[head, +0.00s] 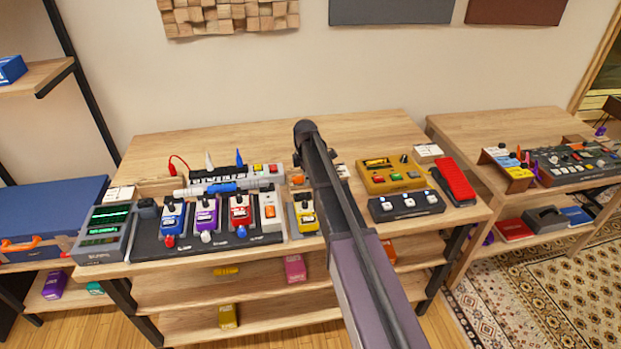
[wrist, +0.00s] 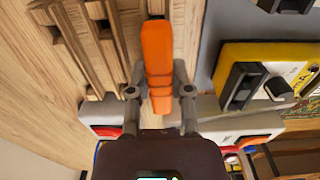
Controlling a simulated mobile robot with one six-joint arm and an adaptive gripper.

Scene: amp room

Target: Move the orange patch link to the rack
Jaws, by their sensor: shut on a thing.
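The orange patch link (wrist: 158,55) is between the two fingers of my gripper (wrist: 159,92) in the wrist view, and my gripper is shut on it. A slotted wooden piece (wrist: 76,28), which looks like the rack, lies to the left of the link. Whether the link touches the wood below cannot be told. In the head view my arm covers the gripper; a small orange patch (head: 297,180) beside the arm may be the link.
A yellow pedal (wrist: 262,58) is right of the link. In the head view, several pedals stand on a dark board (head: 150,246) left of my arm. A mustard-yellow unit (head: 391,175) and a red pedal (head: 455,179) stand right. The table's back strip (head: 240,135) is clear.

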